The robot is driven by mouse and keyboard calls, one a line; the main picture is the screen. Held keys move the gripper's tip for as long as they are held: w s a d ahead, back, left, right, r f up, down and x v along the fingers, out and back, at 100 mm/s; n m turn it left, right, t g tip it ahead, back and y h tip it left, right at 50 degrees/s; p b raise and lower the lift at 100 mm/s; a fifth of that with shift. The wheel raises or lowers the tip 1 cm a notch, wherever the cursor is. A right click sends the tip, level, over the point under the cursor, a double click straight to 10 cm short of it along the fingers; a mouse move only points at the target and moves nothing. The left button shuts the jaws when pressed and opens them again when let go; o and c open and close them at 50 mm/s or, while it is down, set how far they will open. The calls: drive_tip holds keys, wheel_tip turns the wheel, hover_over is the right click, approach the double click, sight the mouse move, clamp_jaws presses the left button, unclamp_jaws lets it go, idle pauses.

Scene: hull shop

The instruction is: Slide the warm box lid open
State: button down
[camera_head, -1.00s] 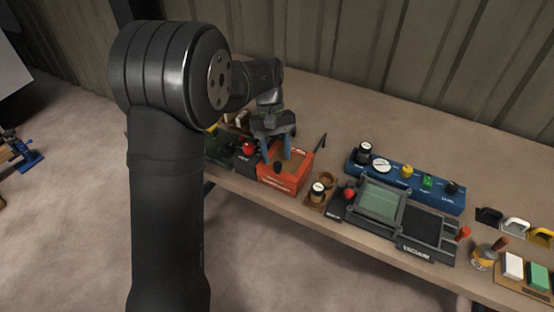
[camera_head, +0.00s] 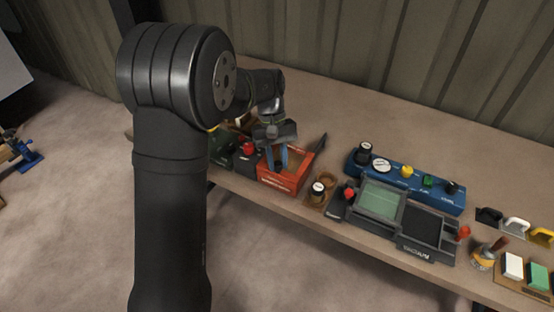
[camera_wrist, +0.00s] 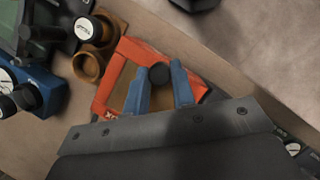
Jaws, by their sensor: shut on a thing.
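The warm box (camera_head: 288,183) is an orange-red open-topped frame at the bench's front edge, left of centre in the head view. It also shows in the wrist view (camera_wrist: 104,94). Its brown lid (camera_wrist: 120,94) lies within the orange rim, partly hidden by my fingers. A round black knob (camera_wrist: 159,73) sits between my fingertips. My gripper (camera_head: 277,168) reaches down into the box from above, its two blue fingers shut on the knob. It also shows in the wrist view (camera_wrist: 160,80). How far the lid is open cannot be told.
Right of the box stand a wooden holder (camera_head: 328,181) with a black-topped jar, a grey vacuum unit (camera_head: 425,248) and a blue control panel (camera_head: 405,183). A dark unit with a red knob (camera_head: 248,148) is close on the left.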

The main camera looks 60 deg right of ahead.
approach(294, 153)
drive_tip(key=f, duration=0.2)
drive_tip(key=s+f, duration=0.1)
drive_tip(key=f, duration=0.1)
drive_tip(key=shift+s+d+f, duration=0.15)
drive_tip(key=shift+s+f, duration=0.05)
drive_tip(key=shift+f, duration=0.2)
drive_tip(key=c, duration=1.2)
unclamp_jaws()
drive_tip(key=shift+c, duration=0.2)
drive_tip(key=v, duration=1.2)
drive_tip(key=x, duration=1.2)
drive_tip(key=shift+s+f, duration=0.1)
drive_tip(key=shift+f, duration=0.05)
drive_tip(key=shift+a, duration=0.75)
